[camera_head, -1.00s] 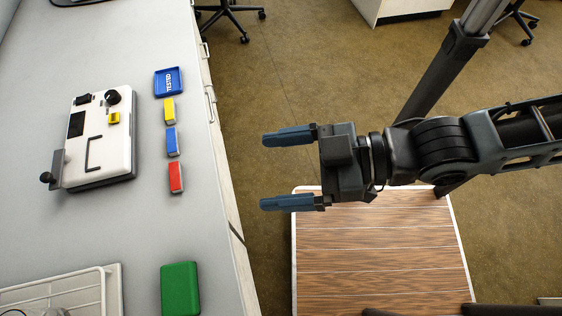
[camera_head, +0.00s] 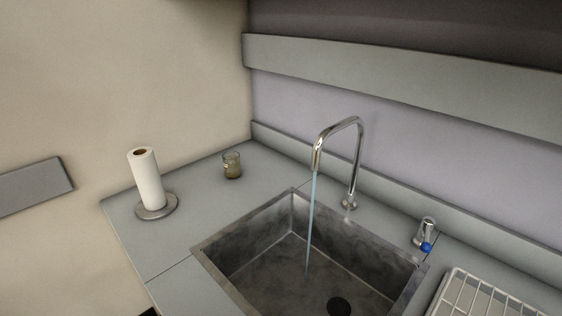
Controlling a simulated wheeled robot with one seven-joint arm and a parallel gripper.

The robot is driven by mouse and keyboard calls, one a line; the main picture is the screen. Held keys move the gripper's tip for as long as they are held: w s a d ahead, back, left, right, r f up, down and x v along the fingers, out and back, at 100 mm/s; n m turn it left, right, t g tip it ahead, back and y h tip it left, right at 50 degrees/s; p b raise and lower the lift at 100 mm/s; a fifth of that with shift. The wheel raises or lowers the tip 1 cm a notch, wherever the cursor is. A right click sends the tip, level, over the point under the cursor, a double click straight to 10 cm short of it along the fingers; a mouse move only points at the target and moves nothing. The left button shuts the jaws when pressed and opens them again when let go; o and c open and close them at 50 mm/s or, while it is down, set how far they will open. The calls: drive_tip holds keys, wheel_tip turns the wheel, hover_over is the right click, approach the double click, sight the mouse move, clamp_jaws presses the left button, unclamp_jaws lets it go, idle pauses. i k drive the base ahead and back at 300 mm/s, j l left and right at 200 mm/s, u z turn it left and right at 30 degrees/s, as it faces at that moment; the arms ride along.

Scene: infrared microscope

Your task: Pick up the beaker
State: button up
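A small glass beaker (camera_head: 232,166) stands upright on the grey counter, near the back corner. Its lower part looks yellowish brown. My gripper and arm are outside the present view, so I cannot see whether it is open or shut.
A paper towel roll (camera_head: 146,180) stands on a round base left of the beaker. A metal sink (camera_head: 225,262) lies in front, with water running from a tall curved faucet (camera_head: 357,150). A blue-marked tap handle (camera_head: 426,236) and a white wire rack (camera_head: 474,300) are at right.

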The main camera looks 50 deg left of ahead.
sight(232, 165)
drive_tip(key=u, duration=1.7)
